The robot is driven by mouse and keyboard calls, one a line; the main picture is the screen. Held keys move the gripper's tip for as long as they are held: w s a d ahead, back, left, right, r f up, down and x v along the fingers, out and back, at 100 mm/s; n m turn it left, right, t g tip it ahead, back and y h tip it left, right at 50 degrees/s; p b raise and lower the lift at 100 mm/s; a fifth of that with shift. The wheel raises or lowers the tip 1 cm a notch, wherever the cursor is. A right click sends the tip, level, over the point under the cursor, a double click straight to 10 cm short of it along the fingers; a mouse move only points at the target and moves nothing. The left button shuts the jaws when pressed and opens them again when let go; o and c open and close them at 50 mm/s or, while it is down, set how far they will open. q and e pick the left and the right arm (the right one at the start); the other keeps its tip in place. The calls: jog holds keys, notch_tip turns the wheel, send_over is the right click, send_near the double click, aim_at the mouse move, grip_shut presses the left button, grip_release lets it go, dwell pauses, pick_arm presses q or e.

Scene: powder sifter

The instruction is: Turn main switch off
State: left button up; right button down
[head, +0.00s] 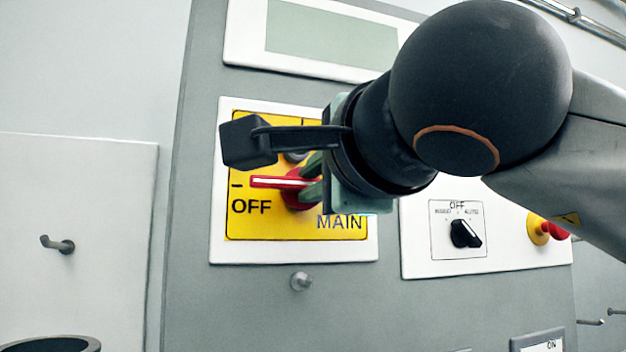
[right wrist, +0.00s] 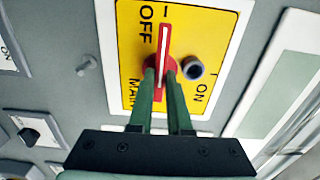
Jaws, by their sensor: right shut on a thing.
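The main switch is a red rotary handle with a white stripe (head: 268,182) on a yellow plate marked OFF and MAIN (head: 262,222). Its long end points left at the OFF mark in the head view. In the right wrist view the handle (right wrist: 163,45) points up beside the word OFF, with ON at the lower right of the yellow plate (right wrist: 205,30). My right gripper (head: 312,178) is shut on the handle near its hub, one green finger on each side; the fingers also show in the right wrist view (right wrist: 161,84). My wrist hides part of the plate. My left gripper is out of view.
A small black selector knob (head: 465,234) and a red-and-yellow button (head: 548,230) are to the right. A grey round stud (head: 300,281) sticks out below the yellow plate. A display (head: 330,35) is above. A hook (head: 58,244) is on the left wall panel.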

dwell(0.4)
jog(key=c, duration=0.9)
grip_release()
jog(key=shift+o, duration=0.2)
jog(key=shift+s, duration=0.1)
pick_arm(q)
jog(key=b, duration=0.1)
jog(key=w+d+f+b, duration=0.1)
jog(key=b, duration=0.1)
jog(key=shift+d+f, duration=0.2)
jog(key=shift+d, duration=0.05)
pick_arm(e)
jog(key=v, duration=1.2)
jog(key=shift+s, duration=0.2)
